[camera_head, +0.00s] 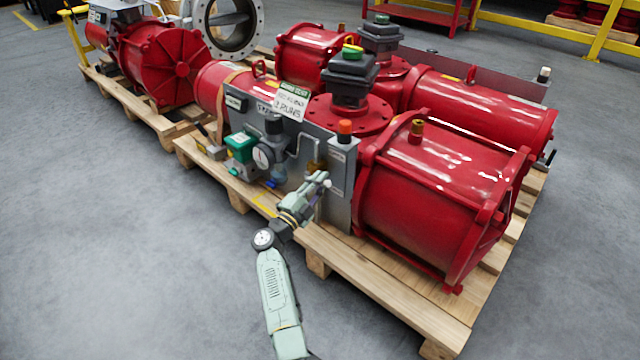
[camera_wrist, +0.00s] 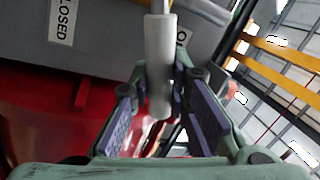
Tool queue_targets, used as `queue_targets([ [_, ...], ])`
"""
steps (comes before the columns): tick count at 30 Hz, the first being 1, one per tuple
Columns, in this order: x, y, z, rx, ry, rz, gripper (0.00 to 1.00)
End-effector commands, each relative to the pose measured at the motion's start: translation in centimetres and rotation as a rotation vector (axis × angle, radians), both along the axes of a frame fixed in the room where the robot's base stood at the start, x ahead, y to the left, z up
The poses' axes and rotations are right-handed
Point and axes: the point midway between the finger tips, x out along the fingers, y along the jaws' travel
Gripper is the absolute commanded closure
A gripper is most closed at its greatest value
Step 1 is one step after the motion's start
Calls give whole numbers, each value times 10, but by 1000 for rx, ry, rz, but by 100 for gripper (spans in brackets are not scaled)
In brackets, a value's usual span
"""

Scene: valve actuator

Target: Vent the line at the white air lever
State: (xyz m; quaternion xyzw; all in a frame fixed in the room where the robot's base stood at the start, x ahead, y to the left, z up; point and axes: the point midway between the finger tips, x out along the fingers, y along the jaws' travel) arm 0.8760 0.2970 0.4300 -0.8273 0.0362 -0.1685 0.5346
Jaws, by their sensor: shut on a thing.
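The white air lever (camera_wrist: 160,50) shows in the wrist view as a pale rounded handle running down from the top edge, with its end between my fingers. My gripper (camera_wrist: 160,88) is shut on the lever, with one dark finger pad on each side of it. In the head view my gripper (camera_head: 320,182) is in front of the grey control panel (camera_head: 338,208), below the brass fitting. There the lever is mostly hidden by my fingers. A "CLOSED" label (camera_wrist: 63,20) is left of the lever in the wrist view, and a partly hidden label (camera_wrist: 182,38) is right of it.
Red actuator cylinders (camera_head: 440,190) stand on a wooden pallet (camera_head: 390,290). A round gauge (camera_head: 263,156) and a green box (camera_head: 241,147) are left of my gripper. The grey floor in front is clear.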

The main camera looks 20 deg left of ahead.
Motion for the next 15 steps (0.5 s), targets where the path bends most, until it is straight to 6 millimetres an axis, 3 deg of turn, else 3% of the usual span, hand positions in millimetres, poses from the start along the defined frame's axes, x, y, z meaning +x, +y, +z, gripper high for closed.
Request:
queue_targets([
  [6,0,0,0,1,1,1,100],
  [7,0,0,0,1,1,2,82],
  [15,0,0,0,0,0,1,64],
])
